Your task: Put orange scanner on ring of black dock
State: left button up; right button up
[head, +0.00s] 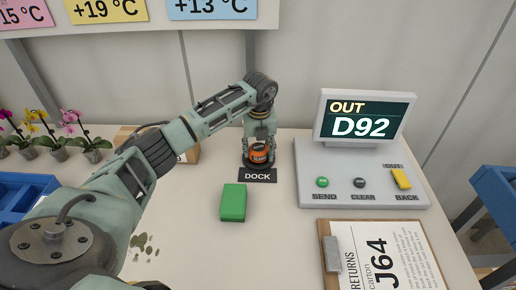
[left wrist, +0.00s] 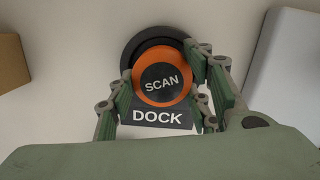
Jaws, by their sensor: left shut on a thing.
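The orange scanner (head: 259,153) is between the fingers of my left gripper (head: 259,145) in the head view. In the left wrist view its round orange top with a black centre marked SCAN (left wrist: 162,79) shows between the two fingers of the gripper (left wrist: 165,95), which is shut on it. The black dock (head: 258,175), with its DOCK label, is right below and around the scanner; its dark ring (left wrist: 133,50) shows behind the scanner in the wrist view. Whether the scanner touches the ring or hangs just above it, I cannot tell. My right gripper is not in view.
A green block (head: 233,203) lies in front of the dock. A grey console (head: 345,180) with a screen reading OUT D92 stands to the right. A clipboard (head: 385,258) lies at the front right. A cardboard box (head: 190,153) and potted orchids (head: 57,150) are to the left.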

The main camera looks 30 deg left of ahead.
aim_at(259, 151)
pick_arm(q)
jog(key=o, duration=1.2)
jog(key=shift+f, duration=0.15)
jog(key=r, duration=0.8)
jog(key=s+d+r+b, duration=0.1)
jog(key=r, duration=0.3)
jog(key=shift+r, duration=0.15)
